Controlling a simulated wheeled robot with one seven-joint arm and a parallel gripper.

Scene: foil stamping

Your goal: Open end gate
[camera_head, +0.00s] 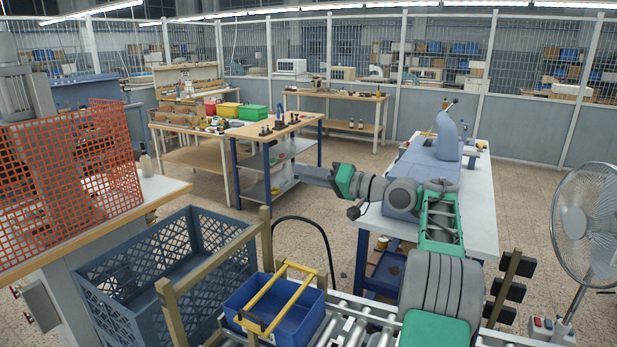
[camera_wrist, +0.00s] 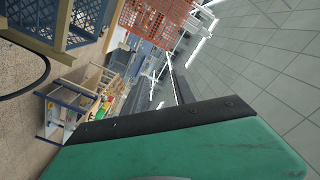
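A yellow frame (camera_head: 283,298) stands over a blue tote (camera_head: 292,322) at the front middle of the head view. I cannot tell whether this frame is the end gate or the tote's handle. No other part is clearly a gate. My gripper (camera_head: 303,174) is held out in the air at the middle of the head view, pointing left, well above and apart from the tote and frame. Its green body and dark edge fill the lower wrist view. Its fingertips do not show clearly, and I see nothing held.
A roller conveyor (camera_head: 345,322) runs beside the tote. A slatted grey-blue crate (camera_head: 160,275) between wooden posts (camera_head: 172,312) stands left, near an orange mesh guard (camera_head: 70,180). A white-topped table (camera_head: 478,205) is behind my arm; a fan (camera_head: 590,225) stands right.

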